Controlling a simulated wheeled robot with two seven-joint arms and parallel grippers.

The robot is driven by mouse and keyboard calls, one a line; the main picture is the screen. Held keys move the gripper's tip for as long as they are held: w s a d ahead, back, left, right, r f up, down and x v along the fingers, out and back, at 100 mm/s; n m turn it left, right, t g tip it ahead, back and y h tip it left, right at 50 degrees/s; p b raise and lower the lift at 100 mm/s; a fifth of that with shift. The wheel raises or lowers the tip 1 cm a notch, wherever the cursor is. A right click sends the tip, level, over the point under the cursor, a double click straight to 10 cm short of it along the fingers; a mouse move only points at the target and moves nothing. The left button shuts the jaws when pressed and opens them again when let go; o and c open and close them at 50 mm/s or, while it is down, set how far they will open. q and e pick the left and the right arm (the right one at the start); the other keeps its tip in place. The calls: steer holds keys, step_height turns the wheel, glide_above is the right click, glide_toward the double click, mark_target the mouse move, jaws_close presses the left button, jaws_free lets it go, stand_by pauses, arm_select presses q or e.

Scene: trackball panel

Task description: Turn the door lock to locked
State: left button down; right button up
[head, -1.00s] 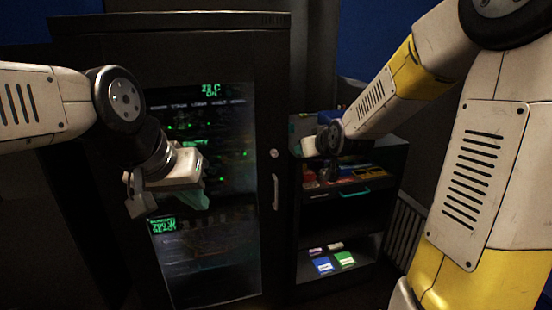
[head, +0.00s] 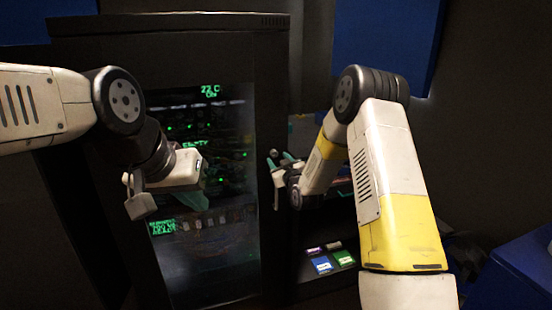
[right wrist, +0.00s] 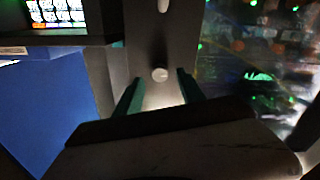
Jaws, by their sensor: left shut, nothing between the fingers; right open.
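The door lock is a small round pale knob (head: 273,153) on the right-hand frame of the dark glass-fronted cabinet door (head: 265,100). In the right wrist view the knob (right wrist: 160,74) lies just beyond and between my fingertips. My right gripper (head: 281,158) is open at the lock, its teal fingers on either side of the knob's line; I cannot tell whether they touch it. The fingers also show in the right wrist view (right wrist: 157,84). My left gripper (head: 194,200) is shut and empty in front of the glass. The knob's turn angle is too small to read.
The door's pale handle end (right wrist: 163,5) shows in the right wrist view; my right gripper largely covers the handle in the head view. A dark shelf with colored boxes (head: 343,258) stands right of the cabinet. A blue box (head: 515,270) is at the far right.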

mark_target(275, 155)
steer(key=shift+x, duration=1.5)
jaws_close()
